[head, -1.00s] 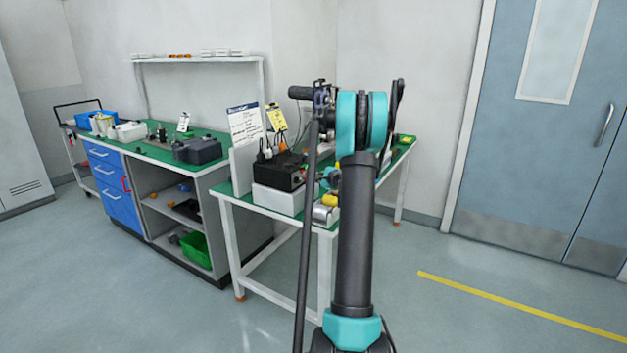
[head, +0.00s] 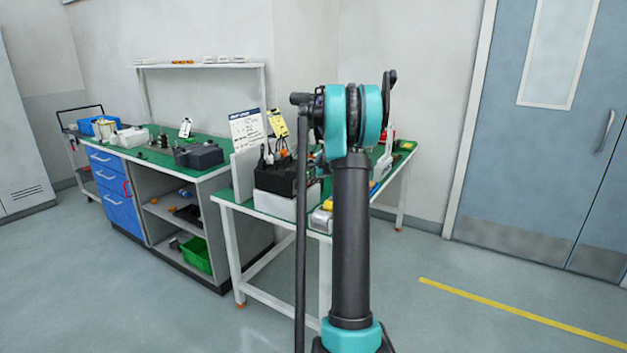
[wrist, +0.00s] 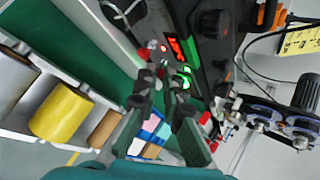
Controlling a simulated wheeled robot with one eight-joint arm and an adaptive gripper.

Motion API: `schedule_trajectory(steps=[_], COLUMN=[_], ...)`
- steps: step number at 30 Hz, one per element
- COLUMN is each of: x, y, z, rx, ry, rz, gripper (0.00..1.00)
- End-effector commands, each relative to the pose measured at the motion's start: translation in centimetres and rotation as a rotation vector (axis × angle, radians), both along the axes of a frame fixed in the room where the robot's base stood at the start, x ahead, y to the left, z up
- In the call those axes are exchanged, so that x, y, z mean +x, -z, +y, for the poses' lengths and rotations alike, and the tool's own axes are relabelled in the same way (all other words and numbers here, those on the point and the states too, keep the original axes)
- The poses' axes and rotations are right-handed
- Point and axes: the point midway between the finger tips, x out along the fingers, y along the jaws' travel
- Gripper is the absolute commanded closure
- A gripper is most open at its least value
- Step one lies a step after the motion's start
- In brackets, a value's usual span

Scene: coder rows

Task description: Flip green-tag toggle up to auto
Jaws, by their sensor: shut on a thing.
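The black control unit (head: 273,179) stands on a white box on the right-hand green bench in the head view. In the wrist view its dark panel (wrist: 215,60) fills the upper middle, tilted, with a red display (wrist: 176,48) and green lit marks (wrist: 186,76). My gripper (wrist: 162,82) is at the panel's lower edge, its two dark fingers beside the lit marks. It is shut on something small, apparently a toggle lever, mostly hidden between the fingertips. I cannot read the toggle's tag or position. In the head view my arm hides the gripper.
A black knob (wrist: 212,22) sticks out of the panel. A yellow roll (wrist: 62,112) lies on the left in the wrist view. A yellow tag (wrist: 300,40) and metal fittings (wrist: 290,122) are at right. A second bench (head: 150,152) stands left; floor is clear at right.

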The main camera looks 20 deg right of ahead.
Motion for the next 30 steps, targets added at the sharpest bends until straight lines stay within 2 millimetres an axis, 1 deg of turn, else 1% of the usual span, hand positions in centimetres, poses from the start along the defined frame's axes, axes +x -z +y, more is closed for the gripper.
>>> schedule_trajectory(steps=[10, 11, 12, 13, 23, 26, 30], x=[0.0, 0.0, 0.0, 0.0, -0.2, -0.8, -2.4], y=[0.0, 0.0, 0.0, 0.0, -0.2, -0.8, -2.3], z=[0.0, 0.0, 0.0, 0.0, 0.0, -0.1, -0.2], rx=[-0.002, -0.002, -0.002, -0.002, -0.001, -0.001, -0.001], ry=[-0.001, -0.001, -0.001, -0.001, 0.0, 0.0, 0.0], rz=[0.001, 0.001, 0.001, 0.001, 0.001, 0.001, 0.001], gripper=[1.0, 0.9, 0.85, 0.84, 0.84, 0.84, 0.84])
